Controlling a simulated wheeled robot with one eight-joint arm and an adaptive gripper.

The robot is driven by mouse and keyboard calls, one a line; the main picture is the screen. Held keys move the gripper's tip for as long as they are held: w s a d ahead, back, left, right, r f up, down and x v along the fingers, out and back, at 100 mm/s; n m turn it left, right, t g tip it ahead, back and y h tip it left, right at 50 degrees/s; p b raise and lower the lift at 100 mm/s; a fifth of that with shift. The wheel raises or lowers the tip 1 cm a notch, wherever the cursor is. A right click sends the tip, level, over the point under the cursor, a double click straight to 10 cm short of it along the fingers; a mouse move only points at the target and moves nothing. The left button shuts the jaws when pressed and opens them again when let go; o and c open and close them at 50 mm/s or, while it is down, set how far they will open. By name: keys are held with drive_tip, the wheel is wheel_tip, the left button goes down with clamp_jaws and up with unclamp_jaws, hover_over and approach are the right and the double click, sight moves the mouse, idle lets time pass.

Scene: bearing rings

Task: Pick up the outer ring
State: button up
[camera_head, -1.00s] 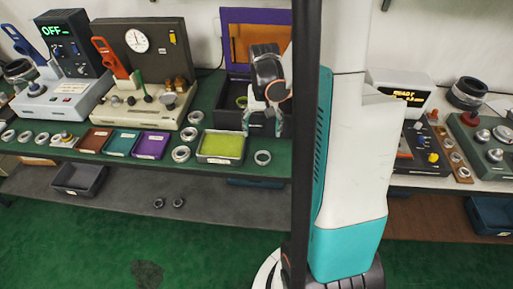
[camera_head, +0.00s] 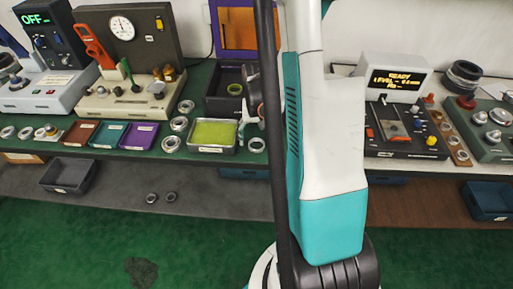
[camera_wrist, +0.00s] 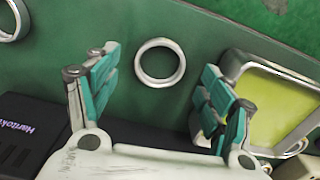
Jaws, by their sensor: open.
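A plain silver ring (camera_wrist: 160,84) lies flat on the green bench top, apart from its neighbours. I take it for the outer ring, though no label shows. In the head view this ring (camera_head: 257,151) sits just right of the yellow-lined tray. My gripper (camera_wrist: 160,64) is open and empty, with its teal fingers on either side of the ring in the wrist view. The fingers appear above the bench, and no contact with the ring shows. In the head view my gripper is mostly hidden behind my dark column and arm.
The yellow-lined tray (camera_wrist: 226,76) stands close beside one finger. Another ring (camera_wrist: 24,20) shows at the wrist view's top left corner. A black box (camera_wrist: 28,137) is near the gripper. More rings (camera_head: 170,144) lie left of the tray, beside a purple bin (camera_head: 140,136).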

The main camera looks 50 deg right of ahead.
sight(256, 145)
wheel_tip(256, 145, down, 2)
drive_tip(key=shift+f, duration=0.2)
drive_tip(key=c, duration=1.2)
drive_tip(key=shift+r, duration=0.15)
